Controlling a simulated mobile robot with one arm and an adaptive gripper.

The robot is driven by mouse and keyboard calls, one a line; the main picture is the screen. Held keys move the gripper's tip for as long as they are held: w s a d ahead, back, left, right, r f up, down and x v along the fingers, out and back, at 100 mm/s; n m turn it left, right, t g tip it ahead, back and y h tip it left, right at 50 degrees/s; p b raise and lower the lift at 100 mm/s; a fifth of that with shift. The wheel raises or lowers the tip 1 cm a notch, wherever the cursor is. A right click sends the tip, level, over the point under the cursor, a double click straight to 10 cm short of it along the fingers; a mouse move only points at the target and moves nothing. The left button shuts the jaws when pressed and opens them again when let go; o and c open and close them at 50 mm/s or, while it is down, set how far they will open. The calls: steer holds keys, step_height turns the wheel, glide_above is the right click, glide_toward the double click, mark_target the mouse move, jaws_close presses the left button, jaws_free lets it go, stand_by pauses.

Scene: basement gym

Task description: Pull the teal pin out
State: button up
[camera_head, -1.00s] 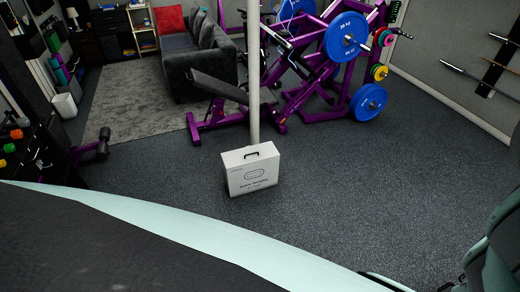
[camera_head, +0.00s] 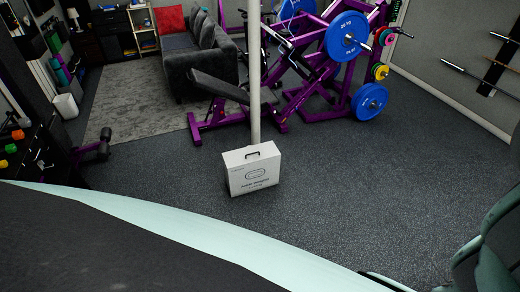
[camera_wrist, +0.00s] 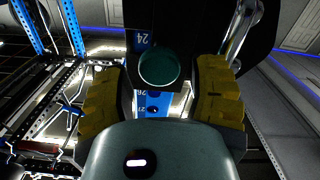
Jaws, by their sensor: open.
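The round teal end of the pin (camera_wrist: 160,68) shows in the wrist view, just above the middle, in front of a dark part of the machine. My gripper (camera_wrist: 160,86) is open, with one yellow padded finger on the left and one on the right of the pin. Gaps show between the teal end and both fingers. The pin's shaft is hidden behind its round end. A blue numbered strip (camera_wrist: 155,103) with dark holes runs below the pin, and a label reading 24 is just above it. The head view shows neither the pin nor the fingers.
Bright metal rods (camera_wrist: 243,28) stand right of the pin. Blue-and-dark racks fill the left of the wrist view. In the head view, a white box (camera_head: 252,170) stands by a pole, a purple weight machine (camera_head: 315,85) is behind, and open floor lies to the right.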

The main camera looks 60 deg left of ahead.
steer(key=v, duration=0.9)
steer(key=shift+w, duration=0.1)
